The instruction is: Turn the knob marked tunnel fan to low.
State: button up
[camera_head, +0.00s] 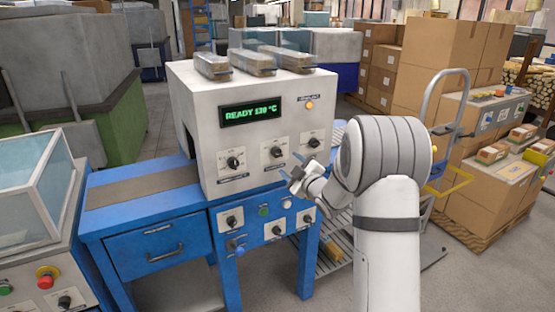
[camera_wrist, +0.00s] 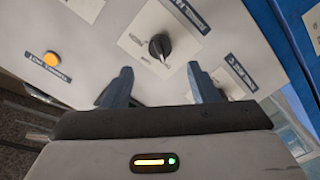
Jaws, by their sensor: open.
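The middle black knob (camera_head: 276,152) of a row of three sits on a pale plate on the white machine front. In the wrist view the same knob (camera_wrist: 160,45) is near the top centre, and its dark label seems to begin with "TUNNEL"; the rest is hard to read. A white pointer mark shows on it, but the setting is too small to read. My gripper (camera_head: 291,167) is open and empty in front of the panel, low and right of this knob. In the wrist view the two fingers (camera_wrist: 160,68) point at it, apart from it.
Neighbouring knobs are the left one (camera_head: 233,163) and the right one (camera_head: 314,142). An amber lamp (camera_head: 308,103) glows above right. A green display (camera_head: 251,112) reads READY 120 °C. More knobs and buttons line the blue bench front (camera_head: 218,258) below. A hand truck (camera_head: 443,130) stands right.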

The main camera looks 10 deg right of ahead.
aim_at(279, 155)
jog(key=p+x, duration=0.1)
jog(key=x, duration=0.6)
jog(key=shift+w+a, duration=0.15)
jog(key=shift+w, duration=0.15)
jog(key=shift+c, duration=0.3)
